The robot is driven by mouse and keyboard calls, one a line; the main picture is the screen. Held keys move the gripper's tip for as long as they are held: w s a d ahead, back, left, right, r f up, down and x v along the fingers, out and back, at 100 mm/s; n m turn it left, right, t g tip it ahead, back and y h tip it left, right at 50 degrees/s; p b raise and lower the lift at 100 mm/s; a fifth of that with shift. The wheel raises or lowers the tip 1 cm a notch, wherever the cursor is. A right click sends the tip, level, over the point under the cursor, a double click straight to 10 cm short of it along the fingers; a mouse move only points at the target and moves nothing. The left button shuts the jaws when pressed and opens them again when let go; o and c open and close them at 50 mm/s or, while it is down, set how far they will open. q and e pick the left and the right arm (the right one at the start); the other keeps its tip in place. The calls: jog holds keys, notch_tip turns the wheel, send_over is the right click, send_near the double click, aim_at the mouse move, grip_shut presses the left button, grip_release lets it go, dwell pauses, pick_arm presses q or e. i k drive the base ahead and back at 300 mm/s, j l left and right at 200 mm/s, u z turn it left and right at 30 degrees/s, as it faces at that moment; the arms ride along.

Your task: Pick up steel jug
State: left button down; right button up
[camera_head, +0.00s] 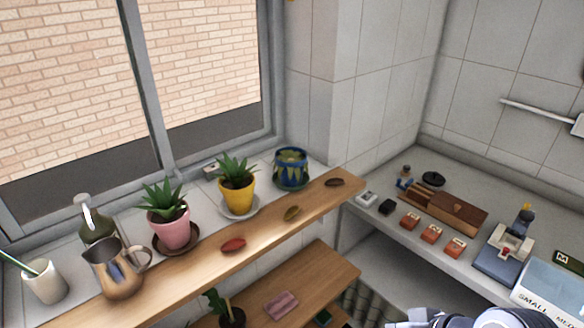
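The steel jug (121,273) stands upright on the wooden shelf below the window, at the left of the view. It has a shiny, warm-tinted body, a spout at its upper left and a handle on its right side. A dark glass bottle (97,231) stands just behind it and is partly hidden by it. Neither gripper's fingers can be made out. Only a grey and white part, likely of my own arm, shows at the bottom edge right of centre, well away from the jug.
A white cup (45,283) stands left of the jug. To its right are a pink plant pot (170,230), a yellow pot (238,198) and a blue patterned pot (290,169). Small oval dishes lie along the shelf's front. A lower shelf (303,287) and a cluttered tiled counter lie right.

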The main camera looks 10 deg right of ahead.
aim_at(119, 279)
jog(key=i+l+u, duration=0.15)
jog(key=l+u, duration=0.6)
jog(key=i+l+u, duration=0.1)
jog(key=l+u, duration=0.25)
